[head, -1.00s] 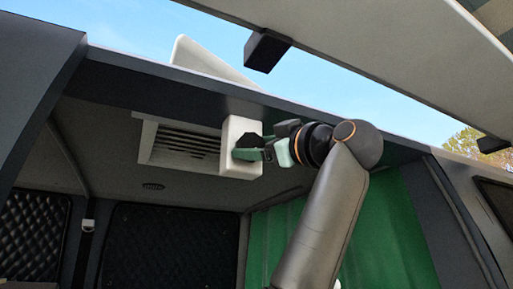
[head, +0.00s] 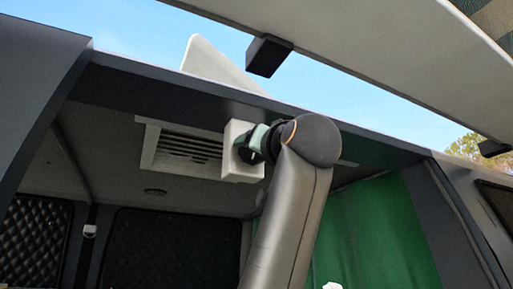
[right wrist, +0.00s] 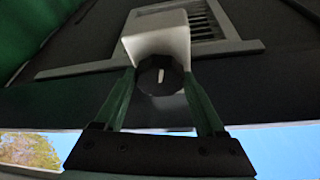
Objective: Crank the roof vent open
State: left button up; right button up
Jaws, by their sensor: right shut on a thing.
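The roof vent (head: 187,147) is a pale frame with a slatted grille in the van's ceiling. A white box (head: 237,130) at its right end carries a black round knob, clear in the right wrist view (right wrist: 160,77) with a pale pointer mark. A white lid (head: 208,66) stands tilted up above the roof edge. My right gripper (right wrist: 160,84) is shut on the knob, one green finger on each side. In the head view my right arm partly hides the knob and fingers. My left gripper is not in view.
The dark roof edge (head: 215,95) runs just above the vent. A raised pale tailgate panel (head: 380,50) with a black block (head: 268,56) hangs overhead. A green curtain (head: 375,235) hangs right of my arm. Quilted dark panels (head: 155,245) line the back.

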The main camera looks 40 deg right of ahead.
jog(key=shift+w+a+r+m+g+h+p, duration=0.15)
jog(key=shift+m+g+h, duration=0.6)
jog(key=shift+m, duration=1.95)
jog(key=shift+s+m+g+h+p, duration=0.1)
jog(key=shift+m+g+h+p, duration=0.15)
jog(key=shift+m+g, duration=1.75)
jog(key=shift+w+a+r+m+g+h+p, duration=0.15)
jog(key=shift+m+g+h, duration=0.25)
jog(key=shift+m, duration=3)
jog(key=shift+s+d, duration=0.1)
jog(key=o, duration=1.3)
jog(key=shift+o, duration=0.2)
jog(key=b+v, duration=0.2)
jog(key=v, duration=1)
jog(key=shift+s, duration=0.3)
